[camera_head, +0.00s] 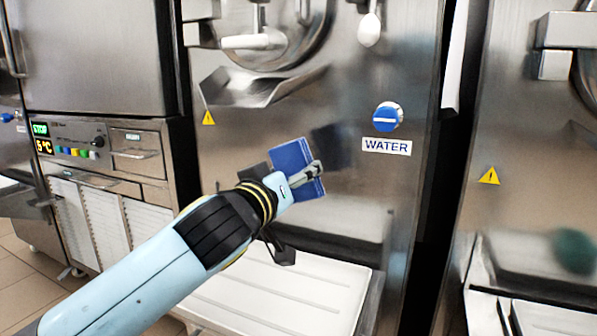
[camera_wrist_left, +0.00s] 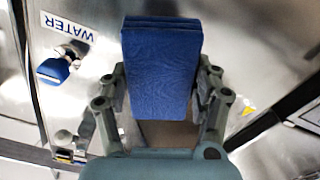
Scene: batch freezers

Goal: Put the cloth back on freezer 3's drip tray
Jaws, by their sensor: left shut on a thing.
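A folded blue cloth (camera_head: 294,160) is held in my left gripper (camera_head: 305,176), in front of a steel freezer's front panel. In the left wrist view the blue cloth (camera_wrist_left: 160,70) stands out between the two fingers of my left gripper (camera_wrist_left: 162,100), which is shut on it. A white drip tray (camera_head: 290,290) lies below, at the foot of that freezer, partly hidden by my left arm. The cloth is above the tray and apart from it. No freezer number is readable. My right gripper is not in view.
A blue water knob (camera_head: 387,117) with a WATER label (camera_head: 387,147) sticks out right of the cloth. A sloped steel chute (camera_head: 255,88) is above it. Another freezer (camera_head: 540,180) stands at right, and a control panel (camera_head: 80,140) at left.

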